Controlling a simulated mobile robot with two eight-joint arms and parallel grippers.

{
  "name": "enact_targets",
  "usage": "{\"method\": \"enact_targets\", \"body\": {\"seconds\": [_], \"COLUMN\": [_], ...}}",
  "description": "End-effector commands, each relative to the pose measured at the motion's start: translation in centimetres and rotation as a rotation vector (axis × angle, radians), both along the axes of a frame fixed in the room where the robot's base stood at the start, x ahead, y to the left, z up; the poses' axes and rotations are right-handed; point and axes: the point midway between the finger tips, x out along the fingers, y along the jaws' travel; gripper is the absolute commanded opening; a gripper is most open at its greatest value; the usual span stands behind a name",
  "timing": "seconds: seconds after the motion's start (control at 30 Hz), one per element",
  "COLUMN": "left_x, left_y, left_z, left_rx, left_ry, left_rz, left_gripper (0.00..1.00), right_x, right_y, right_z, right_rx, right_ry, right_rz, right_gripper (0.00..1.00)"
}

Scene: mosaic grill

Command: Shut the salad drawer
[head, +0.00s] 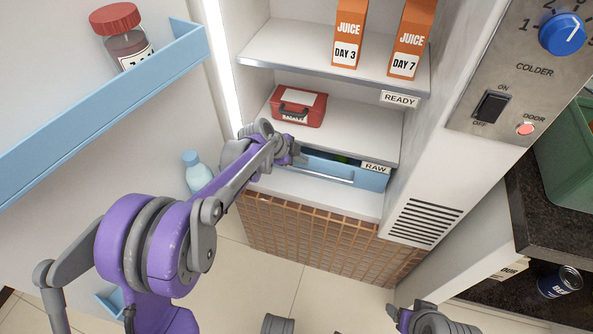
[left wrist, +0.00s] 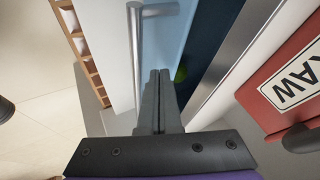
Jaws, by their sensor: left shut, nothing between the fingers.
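The salad drawer (head: 371,181) is the light blue drawer low in the fridge, under the lower shelf. It stands partly open, with a gap along its top edge and something green inside. Its bar handle (head: 325,174) runs along the front, and it shows upright in the left wrist view (left wrist: 135,55). My left gripper (head: 299,153) is at the drawer's left end, at the top of its front. In the left wrist view my left gripper's fingers (left wrist: 160,76) are shut and empty, close over the drawer front, beside the handle.
A red box (head: 298,108) sits on the shelf above the drawer. Orange juice cartons (head: 349,32) stand higher up. The open fridge door with a blue rack (head: 105,95) and a pale bottle (head: 196,172) is at left. A control panel (head: 525,70) is at right.

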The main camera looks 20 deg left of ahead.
Motion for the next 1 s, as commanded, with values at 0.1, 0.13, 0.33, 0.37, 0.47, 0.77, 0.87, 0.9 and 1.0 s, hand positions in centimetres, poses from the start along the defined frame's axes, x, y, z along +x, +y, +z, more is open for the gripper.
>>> {"method": "enact_targets", "body": {"seconds": [0.1, 0.13, 0.33, 0.37, 0.47, 0.77, 0.87, 0.9, 1.0], "left_x": [1.1, 1.2, 1.8, 1.8, 1.9, 1.9, 1.8, 1.8, 1.6], "left_y": [0.0, 0.0, -0.1, -0.1, -0.1, -0.1, -0.3, -0.3, -0.6], "left_z": [0.0, 0.0, 0.0, 0.0, 0.0, 0.2, 0.5, 0.7, 1.4], "left_rx": [0.000, 0.000, -0.001, -0.001, -0.001, -0.003, -0.004, -0.004, -0.005], "left_ry": [0.000, 0.000, -0.001, -0.002, -0.004, -0.004, -0.005, -0.005, -0.005], "left_rz": [0.000, 0.000, 0.002, 0.002, 0.003, 0.003, 0.004, 0.004, 0.003], "left_gripper": [0.00, 0.00, 0.00, 0.00, 0.00, 0.00, 0.00, 0.00, 0.00], "right_x": [0.0, 0.0, 0.0, 0.0, 0.0, 0.0, -0.1, -0.1, -0.2], "right_y": [0.0, 0.0, 0.0, 0.0, 0.0, 0.0, 0.0, 0.0, 0.0], "right_z": [0.2, 0.2, 0.2, 0.2, 0.2, 0.3, 0.5, 0.7, 1.3], "right_rx": [0.000, 0.000, 0.000, 0.000, 0.000, 0.000, 0.000, 0.000, 0.000], "right_ry": [0.000, -0.001, -0.001, -0.001, -0.001, -0.001, -0.002, -0.002, -0.004], "right_rz": [0.000, 0.000, 0.000, 0.000, 0.000, 0.000, 0.000, 0.000, 0.000], "right_gripper": [0.71, 0.71, 0.71, 0.71, 0.71, 0.71, 0.71, 0.71, 0.71]}}
